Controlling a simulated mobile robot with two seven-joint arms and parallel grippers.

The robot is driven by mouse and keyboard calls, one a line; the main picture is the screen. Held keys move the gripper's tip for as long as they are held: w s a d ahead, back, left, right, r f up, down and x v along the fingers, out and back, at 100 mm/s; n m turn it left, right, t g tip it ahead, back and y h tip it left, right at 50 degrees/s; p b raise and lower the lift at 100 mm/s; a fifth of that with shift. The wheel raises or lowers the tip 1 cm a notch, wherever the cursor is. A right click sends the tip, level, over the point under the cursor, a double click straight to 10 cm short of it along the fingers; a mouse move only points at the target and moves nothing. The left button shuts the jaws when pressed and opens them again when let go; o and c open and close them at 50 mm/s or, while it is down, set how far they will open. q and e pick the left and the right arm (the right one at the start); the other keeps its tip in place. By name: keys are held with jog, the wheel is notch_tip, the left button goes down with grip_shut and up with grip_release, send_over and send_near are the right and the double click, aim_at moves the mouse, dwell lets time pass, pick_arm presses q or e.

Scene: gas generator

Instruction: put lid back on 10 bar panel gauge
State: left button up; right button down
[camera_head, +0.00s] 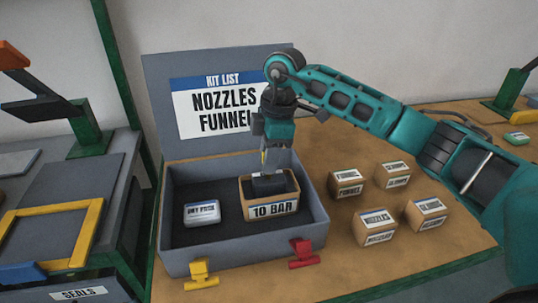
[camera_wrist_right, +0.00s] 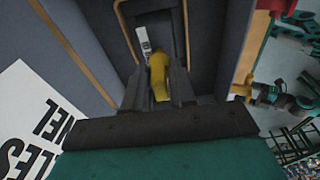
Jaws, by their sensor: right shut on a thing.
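The box labelled 10 BAR (camera_head: 272,210) stands upright inside the grey kit case (camera_head: 243,253), right of the middle. A dark shape fills its top, and I cannot tell which part of that is lid, gauge or fingertips. My right gripper (camera_head: 268,180) points down from above into the top of this box. In the right wrist view its two dark fingers (camera_wrist_right: 160,95) are shut on a yellow piece (camera_wrist_right: 159,78). The box rim (camera_wrist_right: 122,18) shows around the fingers there. A separate lid does not show clearly. My left gripper is not in view.
A white dry pack (camera_head: 202,213) lies in the case to the left. The raised case lid (camera_head: 160,82) stands behind. Several small labelled boxes (camera_head: 376,227) stand on the brown tabletop (camera_head: 345,275) at right. Yellow (camera_head: 200,274) and red (camera_head: 304,254) latches are on the case front.

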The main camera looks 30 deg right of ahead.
dwell(0.6)
dwell(0.3)
jog(key=shift+c, duration=1.9)
grip_release()
